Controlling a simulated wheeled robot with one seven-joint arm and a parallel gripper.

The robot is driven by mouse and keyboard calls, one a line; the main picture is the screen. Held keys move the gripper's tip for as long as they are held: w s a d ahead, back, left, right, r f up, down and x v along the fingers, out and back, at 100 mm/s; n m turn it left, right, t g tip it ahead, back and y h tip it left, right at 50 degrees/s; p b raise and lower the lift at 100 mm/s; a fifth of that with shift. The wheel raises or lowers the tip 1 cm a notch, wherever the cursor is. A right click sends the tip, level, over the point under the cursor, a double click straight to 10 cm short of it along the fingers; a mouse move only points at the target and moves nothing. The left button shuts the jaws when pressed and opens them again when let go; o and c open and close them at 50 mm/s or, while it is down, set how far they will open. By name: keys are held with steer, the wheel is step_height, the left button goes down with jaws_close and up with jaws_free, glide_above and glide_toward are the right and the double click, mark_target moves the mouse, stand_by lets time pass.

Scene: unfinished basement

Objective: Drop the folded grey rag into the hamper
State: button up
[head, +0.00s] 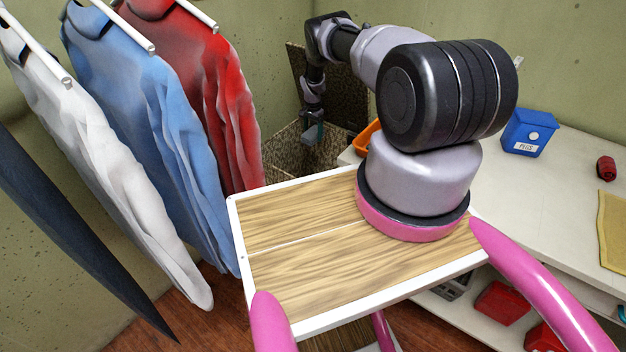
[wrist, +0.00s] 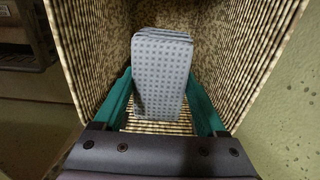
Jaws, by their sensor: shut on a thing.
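The folded grey rag (wrist: 161,85) with a dotted pattern is held between the teal fingers of my gripper (wrist: 160,110) in the wrist view. The woven hamper (wrist: 95,55) surrounds the rag and fingers on the sides, and its striped floor shows below and behind the rag. In the head view the hamper (head: 283,150) stands in the far corner with its lid (head: 350,95) raised. My gripper (head: 314,132) points down at its opening there, small and dark. The rag cannot be made out in the head view. Whether the rag touches the hamper's floor cannot be told.
White, blue (head: 135,110) and red shirts hang at the left. A white counter (head: 560,195) at the right bears a blue box (head: 530,132), an orange tray (head: 369,139), a red object (head: 606,168) and a yellow cloth (head: 613,232). Red bins sit on the shelf below.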

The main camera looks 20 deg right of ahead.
steer(key=shift+f, duration=0.3)
steer(key=o, duration=1.1)
steer(key=shift+o, duration=0.2)
step_height(320, 180, up, 11)
steer(key=shift+f, duration=0.1)
